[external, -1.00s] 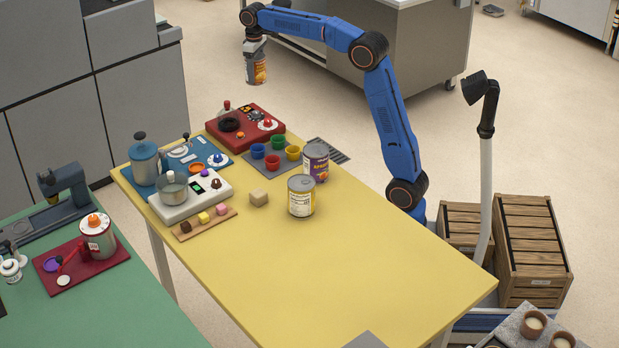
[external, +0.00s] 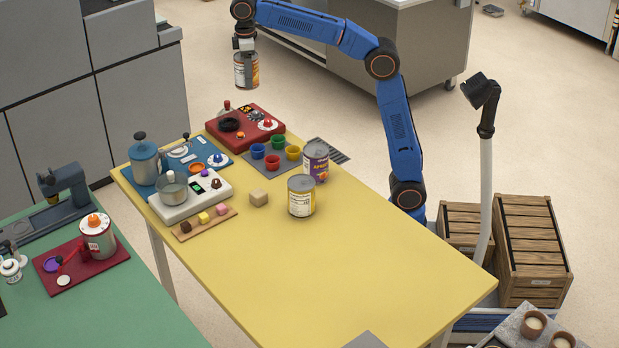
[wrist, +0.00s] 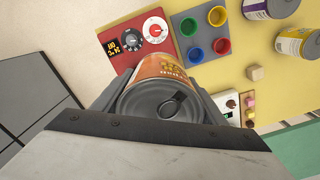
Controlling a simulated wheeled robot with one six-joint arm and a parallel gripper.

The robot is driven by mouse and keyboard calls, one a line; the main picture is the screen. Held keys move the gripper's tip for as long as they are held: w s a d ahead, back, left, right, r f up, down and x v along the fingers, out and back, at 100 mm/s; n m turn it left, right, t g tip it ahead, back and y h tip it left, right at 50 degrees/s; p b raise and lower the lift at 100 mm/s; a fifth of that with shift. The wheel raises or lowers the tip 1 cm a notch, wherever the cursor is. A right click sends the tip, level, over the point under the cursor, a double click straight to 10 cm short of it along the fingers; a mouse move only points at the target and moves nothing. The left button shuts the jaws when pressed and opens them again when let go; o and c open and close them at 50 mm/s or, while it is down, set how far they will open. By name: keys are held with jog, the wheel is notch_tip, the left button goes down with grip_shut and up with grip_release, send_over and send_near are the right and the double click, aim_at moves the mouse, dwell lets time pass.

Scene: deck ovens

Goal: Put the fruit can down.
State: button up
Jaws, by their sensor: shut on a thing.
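The fruit can (external: 246,70) has an orange and white label. My gripper (external: 245,52) is shut on it and holds it in the air, beyond the far left end of the yellow table (external: 330,270). In the wrist view the can (wrist: 163,88) sits between the two jaws with its grey pull-tab lid facing the camera. Its far end is hidden.
A purple-label can (external: 316,160) and a yellow-label can (external: 301,196) stand on the table. Near its far end are a red device (external: 258,118), coloured cups (external: 272,162), a white scale (external: 205,200) and a beige cube (external: 259,198). The table's near half is mostly clear.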

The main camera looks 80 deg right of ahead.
jog(key=s+a+n, duration=0.2)
jog(key=s+a, duration=0.3)
jog(key=a, duration=0.5)
jog(key=s+a+n, duration=0.3)
jog(key=s+a, duration=0.2)
jog(key=a, duration=0.6)
jog(key=s+a+n, duration=0.2)
jog(key=s+a, duration=0.3)
jog(key=a, duration=0.5)
jog(key=s+a+f+n, duration=0.4)
jog(key=s+a+f, duration=0.1)
jog(key=s+a, duration=0.85)
jog(key=f, duration=1.7)
jog(key=shift+w+a+f, duration=0.1)
jog(key=shift+w+f, duration=0.25)
jog(key=shift+w, duration=0.05)
jog(key=shift+f, duration=0.1)
jog(key=o, duration=1.6)
